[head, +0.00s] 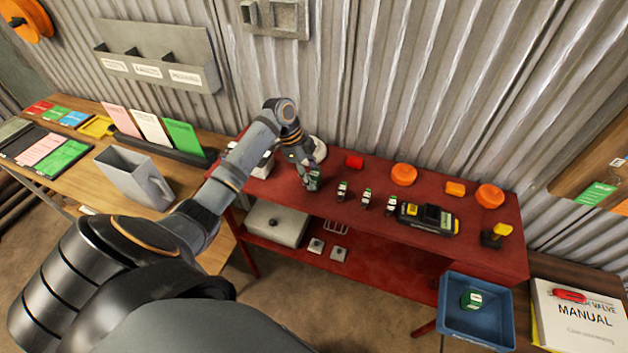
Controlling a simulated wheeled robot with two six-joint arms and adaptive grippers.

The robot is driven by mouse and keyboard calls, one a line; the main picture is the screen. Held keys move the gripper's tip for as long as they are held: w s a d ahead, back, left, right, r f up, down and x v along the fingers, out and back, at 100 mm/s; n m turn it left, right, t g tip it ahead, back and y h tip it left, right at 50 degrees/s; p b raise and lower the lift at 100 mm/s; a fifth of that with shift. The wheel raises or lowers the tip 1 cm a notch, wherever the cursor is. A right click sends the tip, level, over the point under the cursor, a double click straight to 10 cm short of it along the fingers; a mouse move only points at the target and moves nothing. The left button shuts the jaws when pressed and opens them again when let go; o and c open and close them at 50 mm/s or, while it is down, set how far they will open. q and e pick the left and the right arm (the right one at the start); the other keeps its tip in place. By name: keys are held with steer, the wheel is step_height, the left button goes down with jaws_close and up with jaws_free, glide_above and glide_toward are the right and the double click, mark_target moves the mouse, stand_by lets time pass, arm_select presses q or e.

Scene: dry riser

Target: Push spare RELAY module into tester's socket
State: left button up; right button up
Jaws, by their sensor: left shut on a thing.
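My left gripper (308,167) reaches down over the red bench (420,238) and is shut on a small module with green on it (314,181). The module is at or just above the bench top; I cannot tell if it touches. Its label is too small to read. A pale box (263,165), perhaps the tester, stands partly hidden behind my left arm. No socket can be made out. Three small dark modules with white and green faces (342,190) stand in a row right of the gripper. My right gripper is not in view.
A black and yellow battery-like device (428,218), orange round parts (403,174) and a red part (354,161) sit on the bench. A blue bin (478,335) at lower right holds a green module (472,299). A corrugated wall rises behind.

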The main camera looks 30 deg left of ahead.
arm_select(q)
steer(key=shift+r+b, duration=0.45)
steer(key=shift+b, duration=0.05)
steer(key=s+d+r+b, duration=0.2)
steer(key=s+d+r, duration=0.7)
steer(key=r, duration=0.3)
steer(key=shift+s+d, duration=0.35)
steer(key=shift+s, duration=0.25)
